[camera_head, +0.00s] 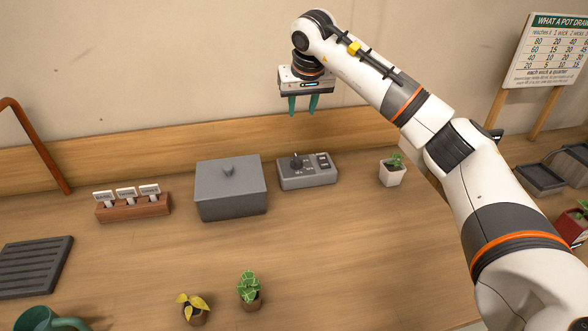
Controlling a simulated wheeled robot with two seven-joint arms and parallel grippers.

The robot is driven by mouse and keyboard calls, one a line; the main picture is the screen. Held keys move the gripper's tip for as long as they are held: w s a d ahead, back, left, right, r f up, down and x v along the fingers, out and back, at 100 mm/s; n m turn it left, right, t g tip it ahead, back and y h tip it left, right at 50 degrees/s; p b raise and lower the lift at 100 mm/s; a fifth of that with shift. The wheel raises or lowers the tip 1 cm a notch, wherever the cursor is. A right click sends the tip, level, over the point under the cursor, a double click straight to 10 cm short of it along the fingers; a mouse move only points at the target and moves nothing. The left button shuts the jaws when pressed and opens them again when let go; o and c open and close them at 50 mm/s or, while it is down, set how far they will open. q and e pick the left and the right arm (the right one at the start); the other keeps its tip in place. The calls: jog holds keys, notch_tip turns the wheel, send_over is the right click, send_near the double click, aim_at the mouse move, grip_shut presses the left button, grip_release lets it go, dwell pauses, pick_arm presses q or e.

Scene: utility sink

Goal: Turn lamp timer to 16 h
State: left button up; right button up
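The lamp timer looks to be the grey box (308,172) at the back of the wooden bench, with a dark knob (296,161) on its left and a dark panel on its right. Its markings are too small to read. My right gripper (303,105) hangs above the box, pointing down, with its two green fingers apart and nothing between them. It does not touch the box. My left gripper is not in view.
A grey lidded box (231,189) stands just left of the timer. A potted plant in a white pot (392,174) stands to its right. A wooden label holder (133,207), a yellow-leaved plant (193,308) and a green plant (249,290) stand on the bench (330,260). The middle front is clear.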

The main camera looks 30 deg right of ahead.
jog(key=b, duration=0.4)
send_near(297, 157)
pick_arm(q)
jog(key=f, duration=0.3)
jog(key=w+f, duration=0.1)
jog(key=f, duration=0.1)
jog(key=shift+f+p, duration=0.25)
jog(key=shift+p, duration=0.05)
pick_arm(e)
jog(key=x, duration=0.8)
jog(key=shift+w+f, duration=0.15)
jog(key=shift+f, duration=0.15)
jog(key=shift+c, duration=0.4)
grip_shut()
